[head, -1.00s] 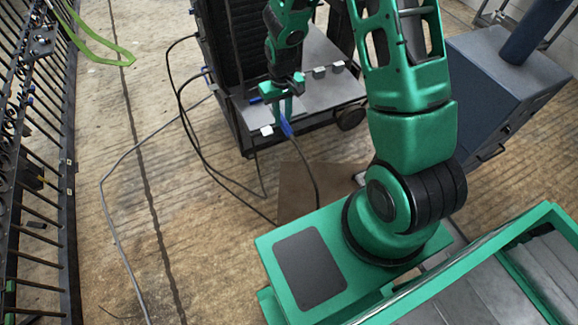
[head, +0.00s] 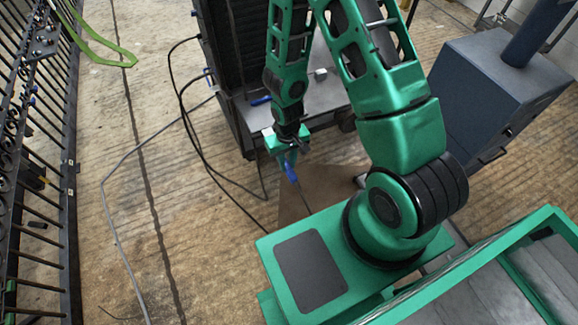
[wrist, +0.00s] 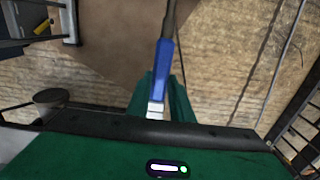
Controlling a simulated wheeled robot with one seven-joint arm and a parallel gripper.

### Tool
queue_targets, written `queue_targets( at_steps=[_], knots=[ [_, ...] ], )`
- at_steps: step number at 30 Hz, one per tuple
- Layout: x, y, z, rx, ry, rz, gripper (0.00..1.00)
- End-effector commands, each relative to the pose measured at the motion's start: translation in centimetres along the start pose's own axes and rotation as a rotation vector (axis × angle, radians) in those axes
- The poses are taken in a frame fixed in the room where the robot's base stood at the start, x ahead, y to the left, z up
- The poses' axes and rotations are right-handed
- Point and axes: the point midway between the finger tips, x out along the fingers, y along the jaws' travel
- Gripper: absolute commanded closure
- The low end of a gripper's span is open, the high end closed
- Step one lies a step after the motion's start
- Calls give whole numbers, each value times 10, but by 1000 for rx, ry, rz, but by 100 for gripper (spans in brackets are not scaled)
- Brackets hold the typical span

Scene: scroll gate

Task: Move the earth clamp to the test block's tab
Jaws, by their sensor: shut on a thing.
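My gripper (head: 288,155) is shut on the blue earth clamp (head: 292,173). The clamp hangs in front of the dark cart's shelf, apart from it, over the brown patch on the floor. In the wrist view the blue clamp (wrist: 164,70) stands between my green fingers (wrist: 160,105), with a cable running from its far end.
The dark cart (head: 230,60) has a grey shelf and cables running to the floor. A black barred gate (head: 40,180) with small parts stands at the left. A green strap (head: 100,52) hangs there. A blue-grey cabinet (head: 495,90) stands right. The floor between gate and cart is mostly clear.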

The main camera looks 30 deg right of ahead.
Motion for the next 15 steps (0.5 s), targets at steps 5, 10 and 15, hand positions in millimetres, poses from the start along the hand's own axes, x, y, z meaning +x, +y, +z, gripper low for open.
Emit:
queue_targets(
  at_steps=[5,10,15],
  knots=[
    [0,0,-16,1,1,0,100],
    [0,0,-29,0,1,0,100],
    [0,0,-38,-1,0,0,100]
  ],
)
